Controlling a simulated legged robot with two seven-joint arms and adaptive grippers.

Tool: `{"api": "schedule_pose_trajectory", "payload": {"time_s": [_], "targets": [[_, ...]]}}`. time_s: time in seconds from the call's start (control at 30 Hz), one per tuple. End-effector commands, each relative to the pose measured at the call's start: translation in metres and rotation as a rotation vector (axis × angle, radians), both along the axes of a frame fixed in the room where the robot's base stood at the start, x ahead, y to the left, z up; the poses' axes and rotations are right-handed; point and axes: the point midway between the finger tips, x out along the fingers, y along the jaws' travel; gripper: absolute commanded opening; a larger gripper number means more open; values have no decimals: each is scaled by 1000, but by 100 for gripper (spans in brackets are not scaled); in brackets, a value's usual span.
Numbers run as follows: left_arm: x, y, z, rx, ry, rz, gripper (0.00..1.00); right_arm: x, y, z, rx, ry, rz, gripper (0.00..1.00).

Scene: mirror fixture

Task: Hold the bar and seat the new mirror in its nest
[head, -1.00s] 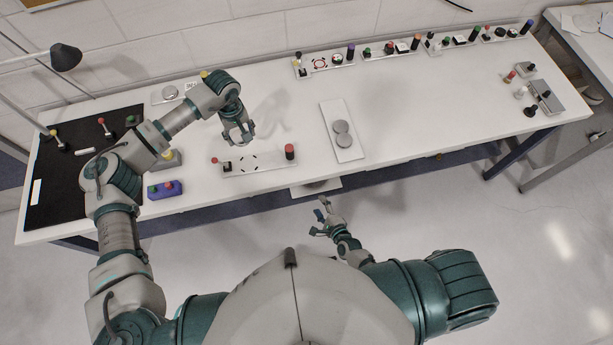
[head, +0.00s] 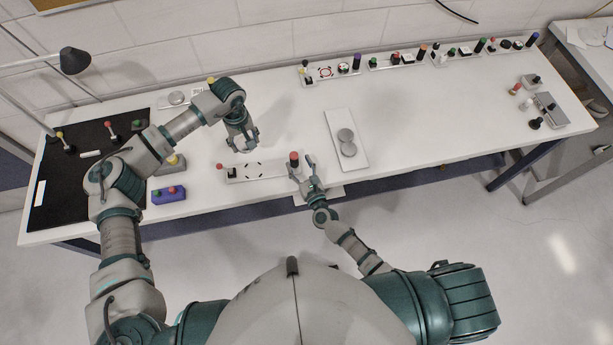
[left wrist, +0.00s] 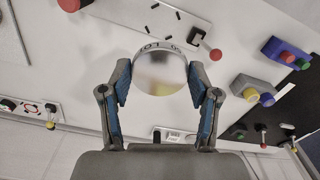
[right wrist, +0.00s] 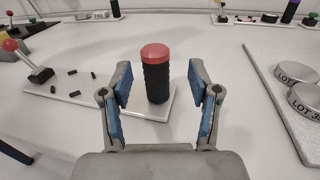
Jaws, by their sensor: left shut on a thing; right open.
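My left gripper (head: 243,147) is shut on a round silvery mirror (left wrist: 160,73), held at its sides; lettering shows on its rim. In the left wrist view the mirror partly covers these marks (left wrist: 178,14). The bar (right wrist: 155,78), black and ribbed with a red top, stands upright at the plate's right end. My right gripper (right wrist: 160,85) is open, its fingers on either side of the bar, with gaps showing.
A white tray (head: 337,118) with two stacked-looking discs (head: 346,142) lies right of the plate. A red-ball lever (right wrist: 30,62) stands at the plate's left end. A purple button box (head: 168,196) and black mat (head: 60,200) are left. Similar fixtures (head: 328,74) line the back.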

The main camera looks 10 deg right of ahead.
Motion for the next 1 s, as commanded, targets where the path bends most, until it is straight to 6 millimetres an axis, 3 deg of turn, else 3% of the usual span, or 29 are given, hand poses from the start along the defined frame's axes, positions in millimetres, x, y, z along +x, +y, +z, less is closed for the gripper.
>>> {"api": "schedule_pose_trajectory", "payload": {"time_s": [0.23, 0.6, 0.83, 0.87, 1.0], "targets": [[0, -1, 1, 0, -1, 1, 23, 29, 8, 0, 0, -1, 1, 61], [0, -3, 1, 3, -1, 1, 23, 34, 7, 0, 1, -1, 1, 61], [0, -1, 1, 0, -1, 1, 23, 34, 9, 0, 0, 0, 1, 4], [0, -1, 1, 0, -1, 1, 23, 34, 9, 0, 0, 0, 1, 0], [0, 0, 0, 0, -1, 1, 23, 33, 9, 0, -1, 0, 1, 0]]}}
